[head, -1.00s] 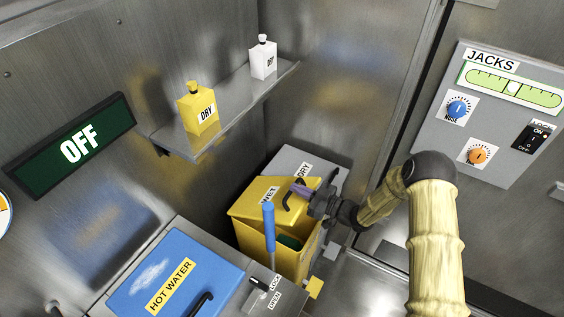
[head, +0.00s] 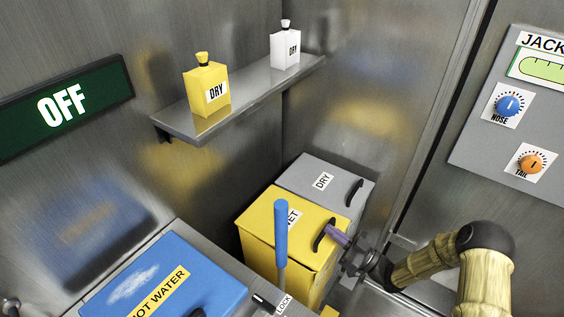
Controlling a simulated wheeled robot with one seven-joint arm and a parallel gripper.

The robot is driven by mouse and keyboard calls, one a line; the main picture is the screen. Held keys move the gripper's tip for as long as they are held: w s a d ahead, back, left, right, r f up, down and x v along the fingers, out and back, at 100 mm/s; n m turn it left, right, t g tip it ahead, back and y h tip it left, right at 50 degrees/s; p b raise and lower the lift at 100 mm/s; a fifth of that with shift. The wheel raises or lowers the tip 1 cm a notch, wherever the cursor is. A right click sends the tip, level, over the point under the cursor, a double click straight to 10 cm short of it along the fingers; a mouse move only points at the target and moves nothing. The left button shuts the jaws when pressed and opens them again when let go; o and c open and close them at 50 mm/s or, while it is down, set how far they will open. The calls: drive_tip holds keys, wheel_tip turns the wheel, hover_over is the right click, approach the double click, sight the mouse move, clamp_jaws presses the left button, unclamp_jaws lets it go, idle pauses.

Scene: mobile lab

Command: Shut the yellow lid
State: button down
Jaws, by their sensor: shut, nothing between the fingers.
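The yellow lid (head: 272,212) lies flat on the yellow bin (head: 262,253), marked WET, and looks shut. Its black handle (head: 321,236) is at the lid's right side. The blue lever in front hides part of the WET label and the lid's middle.
A grey bin (head: 322,180) marked DRY stands behind the yellow one. A blue lever (head: 281,235) rises in front, by the blue HOT WATER lid (head: 165,280). A shelf (head: 255,100) with yellow (head: 206,88) and white (head: 285,48) bottles is above.

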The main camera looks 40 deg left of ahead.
sight(334, 244)
drive_tip(key=shift+d+f+b, duration=0.25)
drive_tip(key=shift+f+b, duration=0.45)
drive_tip(key=shift+f, duration=0.5)
drive_tip(key=shift+d+f, duration=0.1)
drive_tip(key=shift+f, duration=0.15)
drive_tip(key=shift+s+f, duration=0.15)
drive_tip(key=shift+d, duration=0.1)
drive_tip(key=r, duration=0.1)
drive_tip(key=r+p, duration=0.1)
drive_tip(key=r, duration=0.1)
drive_tip(key=r+p, duration=0.1)
drive_tip(key=r, duration=0.1)
drive_tip(key=shift+w+d, duration=0.2)
drive_tip(key=shift+d, duration=0.05)
drive_tip(key=f+b+v, duration=0.1)
drive_tip(key=f+v, duration=0.1)
drive_tip(key=v, duration=0.7)
drive_tip(key=shift+f+b, duration=0.15)
drive_tip(key=shift+b, duration=0.2)
